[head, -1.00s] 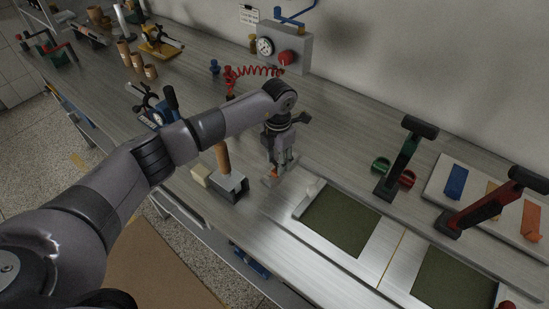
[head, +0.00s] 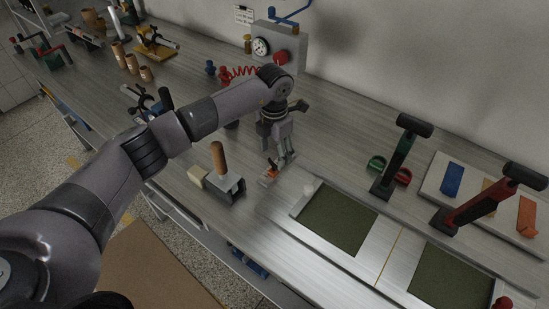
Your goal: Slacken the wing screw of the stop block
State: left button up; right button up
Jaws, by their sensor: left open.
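My left gripper (head: 279,160) points down from the arm that comes in from the left. Its fingers are open, just above and around a small orange piece (head: 271,173), which looks like the wing screw. The orange piece sits on a small grey metal block (head: 266,182), likely the stop block, at the left end of the metal bed (head: 308,187). The fingers hide part of the screw and block, and I cannot tell whether they touch. My right gripper is not in view.
A wooden-handled tool (head: 218,157) stands close left of the gripper. A dark-green recessed panel (head: 338,218) lies to the right. Black-handled levers, one green (head: 402,155) and one red (head: 487,203), rise farther right. A gauge box (head: 279,45) stands behind.

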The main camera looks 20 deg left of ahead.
pick_arm(q)
notch_tip(320, 180, up, 9)
jog(key=shift+f, duration=0.2)
dwell(0.5)
